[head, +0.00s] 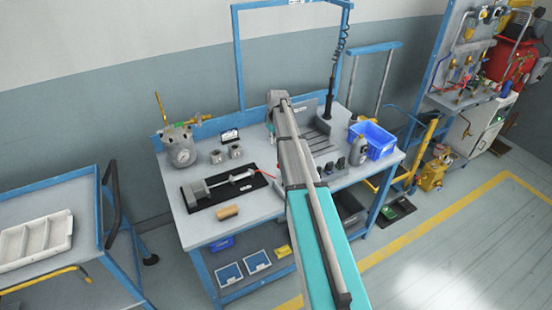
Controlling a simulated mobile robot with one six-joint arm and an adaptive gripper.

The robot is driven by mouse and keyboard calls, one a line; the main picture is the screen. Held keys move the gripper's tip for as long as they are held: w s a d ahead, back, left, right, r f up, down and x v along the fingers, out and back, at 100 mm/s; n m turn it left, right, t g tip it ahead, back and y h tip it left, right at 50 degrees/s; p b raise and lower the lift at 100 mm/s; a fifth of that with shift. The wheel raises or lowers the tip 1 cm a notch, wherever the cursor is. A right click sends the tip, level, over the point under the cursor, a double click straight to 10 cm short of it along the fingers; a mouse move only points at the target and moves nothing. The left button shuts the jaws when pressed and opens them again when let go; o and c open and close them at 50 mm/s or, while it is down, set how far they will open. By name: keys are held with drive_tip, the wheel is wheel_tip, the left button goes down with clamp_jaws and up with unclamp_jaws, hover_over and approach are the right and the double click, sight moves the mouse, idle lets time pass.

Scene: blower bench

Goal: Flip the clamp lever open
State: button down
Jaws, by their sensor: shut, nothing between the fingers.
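A black base plate (262,183) lies on the front left of the bench. It carries a grey fixture (222,184) with a block at its left end and a rod toward the right. A thin red part (254,168) shows at the plate's right end, beside my arm. It may be the clamp lever, but it is too small to tell, and so is whether it is open or closed. My arm reaches over the bench from the lower right, and its far end is above the back middle. My gripper's fingers cannot be made out behind the arm.
On the blue-framed bench (205,229) stand a metal pot with a gauge (181,150), two small cylinders (217,156), a wooden roll (228,212) and a blue bin (377,137). A grey bottle (357,155) stands by the bin. A cart with a white tray (35,242) is at left.

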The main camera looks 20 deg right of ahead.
drive_tip(key=shift+f, duration=0.2)
wheel_tip(320, 180, down, 10)
drive_tip(key=b, duration=1)
drive_tip(key=shift+s+d+r+p, duration=0.1)
drive_tip(key=shift+s+r+p, duration=0.2)
drive_tip(key=shift+s, duration=0.5)
drive_tip(key=shift+s+r+p, duration=0.2)
drive_tip(key=shift+s+r, duration=0.2)
drive_tip(key=shift+s, duration=0.35)
drive_tip(key=shift+s+d, duration=0.2)
